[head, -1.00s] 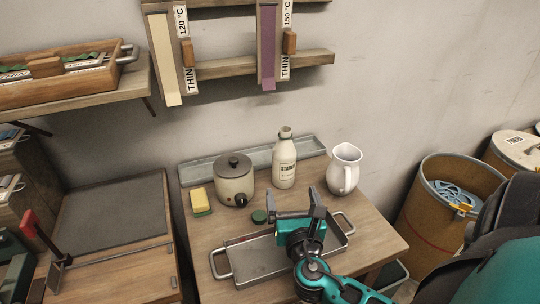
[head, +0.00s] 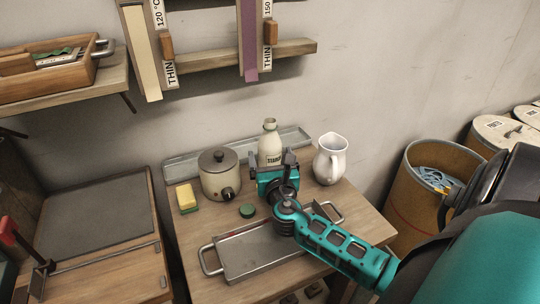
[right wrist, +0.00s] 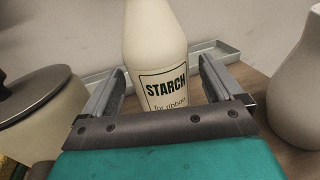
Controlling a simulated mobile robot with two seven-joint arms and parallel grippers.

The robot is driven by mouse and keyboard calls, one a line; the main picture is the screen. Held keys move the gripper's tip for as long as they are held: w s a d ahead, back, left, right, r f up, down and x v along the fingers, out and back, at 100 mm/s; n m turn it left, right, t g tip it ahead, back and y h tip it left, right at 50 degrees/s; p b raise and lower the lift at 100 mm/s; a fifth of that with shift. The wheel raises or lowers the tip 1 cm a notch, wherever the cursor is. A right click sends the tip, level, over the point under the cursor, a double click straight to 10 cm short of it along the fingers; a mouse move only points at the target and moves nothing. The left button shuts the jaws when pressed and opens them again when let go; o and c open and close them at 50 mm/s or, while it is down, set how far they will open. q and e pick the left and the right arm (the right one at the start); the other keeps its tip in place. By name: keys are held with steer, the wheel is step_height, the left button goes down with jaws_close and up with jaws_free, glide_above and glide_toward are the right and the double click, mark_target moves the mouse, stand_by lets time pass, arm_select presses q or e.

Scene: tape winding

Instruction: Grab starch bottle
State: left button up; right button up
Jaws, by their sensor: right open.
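The starch bottle (head: 269,145) is cream with a black-lettered label and stands upright at the back of the wooden table. My right gripper (head: 271,163) is in front of it, its fingers pointing toward it; the gripper body hides the bottle's lower part. In the right wrist view the bottle (right wrist: 157,50) stands upright between the open fingers of my right gripper (right wrist: 160,85), with a gap on each side. The gripper is not closed on it. My left gripper is not in view.
A lidded pot (head: 220,178) stands left of the bottle and a white pitcher (head: 330,160) right of it. A green cap (head: 247,211), a sponge (head: 186,199) and a metal tray (head: 245,265) lie nearer. A long grey trough (head: 183,169) lies behind.

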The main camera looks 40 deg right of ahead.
mark_target(272, 153)
steer(key=shift+w+d, duration=0.4)
steer(key=shift+w, duration=0.2)
steer(key=shift+c, duration=0.3)
steer(key=c, duration=1.2)
steer(key=shift+r, duration=0.25)
steer(key=shift+r+p, duration=0.65)
steer(key=shift+r, duration=0.45)
step_height(272, 153, up, 17)
steer(key=p, duration=0.6)
